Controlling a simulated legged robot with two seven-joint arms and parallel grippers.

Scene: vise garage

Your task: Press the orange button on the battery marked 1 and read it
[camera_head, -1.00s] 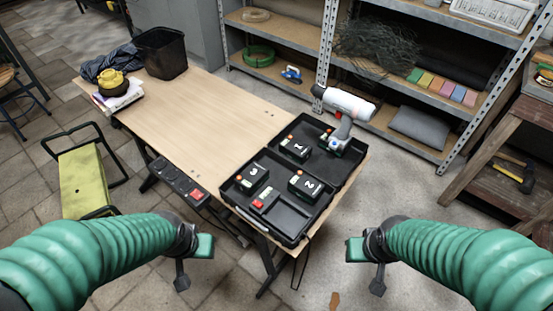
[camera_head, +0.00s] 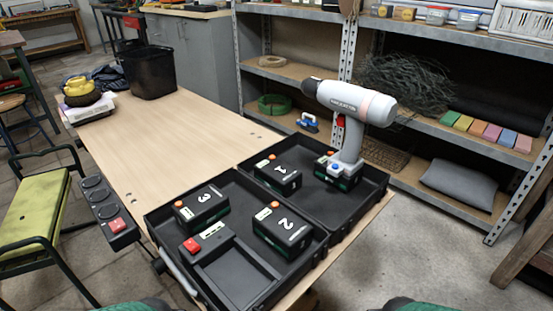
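The battery marked 1 (camera_head: 281,173) lies in the far part of the open black case (camera_head: 330,240), with its orange button (camera_head: 272,157) at its upper left end. The battery marked 3 (camera_head: 202,210) and the battery marked 2 (camera_head: 283,230) lie in the nearer part of the case, each with an orange button. A grey and white drill (camera_head: 350,110) stands upright in the far part, right of battery 1. Only slivers of green from my arms show at the bottom edge. Neither gripper is in view.
The case rests on a wooden table (camera_head: 190,130) whose middle is clear. A black bin (camera_head: 150,73) and a yellow object on books (camera_head: 80,92) stand at its far left. A power strip with a red switch (camera_head: 108,208) is at the left edge. Metal shelves (camera_head: 420,120) stand behind.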

